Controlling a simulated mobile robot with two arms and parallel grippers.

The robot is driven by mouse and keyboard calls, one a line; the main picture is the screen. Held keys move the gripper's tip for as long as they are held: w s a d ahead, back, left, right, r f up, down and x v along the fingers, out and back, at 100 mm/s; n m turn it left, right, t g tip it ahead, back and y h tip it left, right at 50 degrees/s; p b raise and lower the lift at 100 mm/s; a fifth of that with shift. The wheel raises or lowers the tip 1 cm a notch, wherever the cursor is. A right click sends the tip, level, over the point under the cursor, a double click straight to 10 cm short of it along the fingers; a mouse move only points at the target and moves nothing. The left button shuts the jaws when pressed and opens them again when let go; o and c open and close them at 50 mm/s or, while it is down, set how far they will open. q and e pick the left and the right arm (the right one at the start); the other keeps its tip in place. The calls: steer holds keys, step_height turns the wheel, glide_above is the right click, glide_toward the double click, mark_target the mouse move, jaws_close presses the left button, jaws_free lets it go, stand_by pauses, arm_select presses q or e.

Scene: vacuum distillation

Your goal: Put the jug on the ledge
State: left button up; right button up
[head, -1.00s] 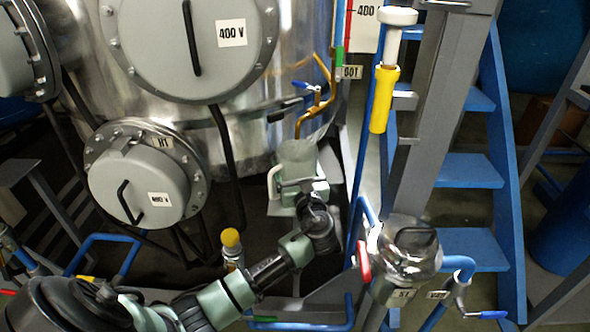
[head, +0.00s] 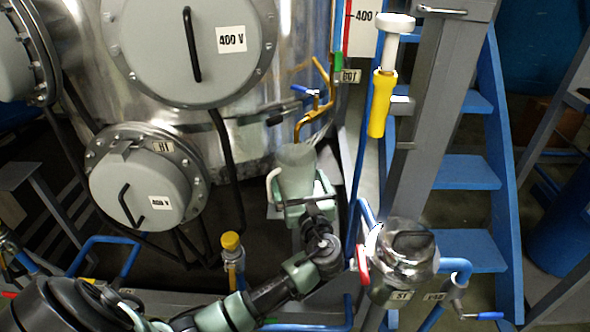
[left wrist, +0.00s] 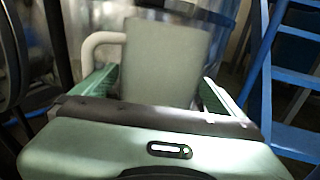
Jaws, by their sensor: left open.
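The jug (head: 297,170), a grey-green translucent vessel with a pale handle on its left, is below the brass tap in the head view. In the left wrist view the jug (left wrist: 165,65) fills the middle. My left gripper (head: 306,196) is open, its green fingers on either side of the jug's lower part; the jug's base is hidden. A small pale grey surface (head: 274,212), possibly the ledge, shows just left of and below the jug. Whether the jug rests on it I cannot tell. My right gripper is not in view.
The brass tap (head: 315,112) with a blue lever hangs close above the jug. The steel tank stands behind. A steel pot-like vessel (head: 403,258) with pipes is at lower right, and blue stairs (head: 465,172) stand further right. A yellow-capped valve (head: 231,242) is at left.

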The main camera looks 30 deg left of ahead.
arm_select(q)
steer(key=v, duration=0.6)
steer(key=shift+s+d+f+p, duration=0.1)
steer(key=shift+s+d+p, duration=0.05)
steer(key=shift+p, duration=0.25)
steer(key=s+d+f+n+g+h, duration=0.2)
steer(key=s+f+n+g+h, duration=0.4)
steer(key=s+f+n, duration=0.8)
steer(key=s+d+f+n+g+h, duration=0.1)
steer(key=s+d+f+n+h, duration=0.2)
steer(key=s+n, duration=0.2)
steer(key=s+d+f+n+g+h, duration=0.2)
steer(key=s+d+f+n+h, duration=0.2)
steer(key=s, duration=0.3)
steer(key=shift+d+n, duration=0.35)
steer(key=shift+n, duration=0.55)
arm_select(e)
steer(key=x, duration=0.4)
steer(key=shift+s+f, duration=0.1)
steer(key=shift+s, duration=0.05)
arm_select(q)
steer(key=shift+f, duration=0.1)
